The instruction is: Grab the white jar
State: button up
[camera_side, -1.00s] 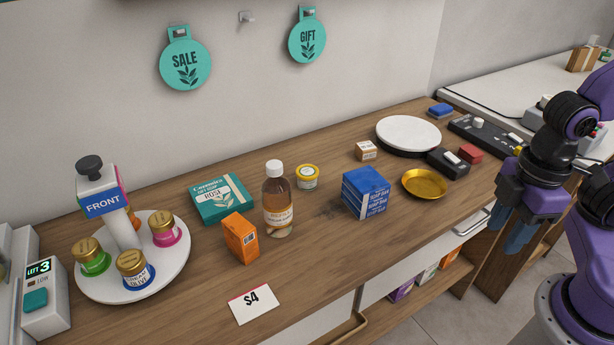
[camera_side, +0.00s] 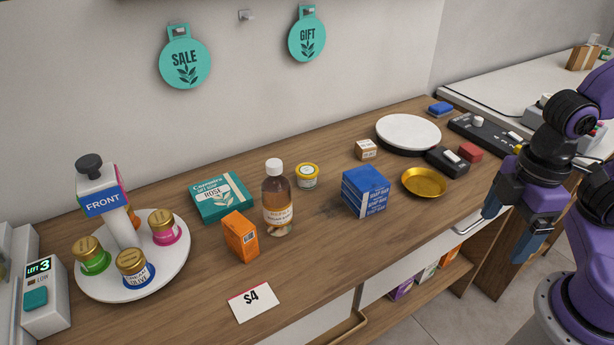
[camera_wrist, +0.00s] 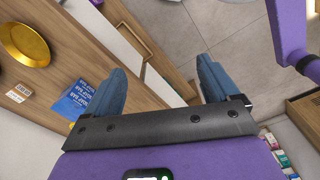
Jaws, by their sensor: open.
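No all-white jar is plain in view. A small pale jar with a yellow lid (camera_side: 307,176) stands upright on the wooden counter, behind and right of the brown bottle. Several gold-lidded jars with coloured labels, such as the pink one (camera_side: 163,228) and the blue one (camera_side: 133,270), stand on a white round turntable (camera_side: 176,277) at the left. My gripper (camera_side: 511,222) is open and empty off the counter's front right edge, far from all the jars.
A brown bottle (camera_side: 277,203), an orange box (camera_side: 240,237) and a blue box (camera_side: 365,192) stand mid-counter. A gold dish (camera_side: 424,183) and black device (camera_side: 448,162) lie nearer my arm. The front strip between price card (camera_side: 253,302) and blue box is clear.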

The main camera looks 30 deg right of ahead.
jog(key=w+f+n+t+h, duration=0.25)
jog(key=w+n+h, duration=0.2)
jog(key=w, duration=0.55)
jog(key=n+t+y, duration=0.2)
jog(key=n+t, duration=0.8)
jog(key=n, duration=0.7)
send_near(308, 170)
jog(key=x, duration=0.5)
jog(key=shift+w+a+r, duration=0.1)
jog(key=shift+w+a, duration=0.15)
jog(key=shift+a, duration=0.05)
jog(key=x, duration=0.3)
jog(key=shift+w+d+f, duration=0.1)
jog(key=shift+d+f, duration=0.2)
jog(key=shift+d, duration=0.05)
jog(key=shift+x, duration=0.8)
jog(key=c, duration=1)
